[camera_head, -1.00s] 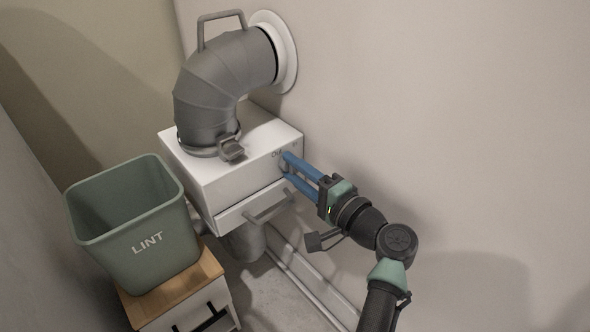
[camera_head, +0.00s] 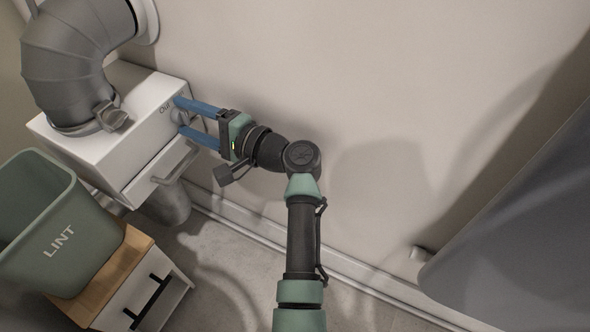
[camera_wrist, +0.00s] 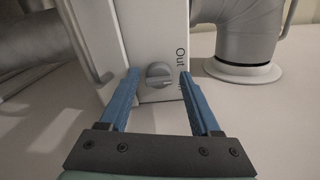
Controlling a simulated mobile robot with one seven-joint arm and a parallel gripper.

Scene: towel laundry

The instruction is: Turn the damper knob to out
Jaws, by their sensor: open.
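The damper knob (camera_wrist: 159,75) is a round grey knob with a raised grip bar, on the front face of the white box (camera_head: 150,118). In the wrist view its bar lies nearly level across the picture. The "Out" label (camera_wrist: 182,54) stands sideways to the upper right of the knob; other lettering below it is partly hidden by a finger. My gripper (camera_head: 180,115) is open, its two blue fingers reaching to the box face. In the wrist view the fingers stand on either side of the knob, with visible gaps.
A grey duct (camera_head: 70,60) rises from the box top to the wall. A drawer handle (camera_head: 176,164) juts out below the knob. A green LINT bin (camera_head: 45,225) stands on a small cabinet (camera_head: 145,295) at left. Grey cloth-like material (camera_head: 520,240) hangs at right.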

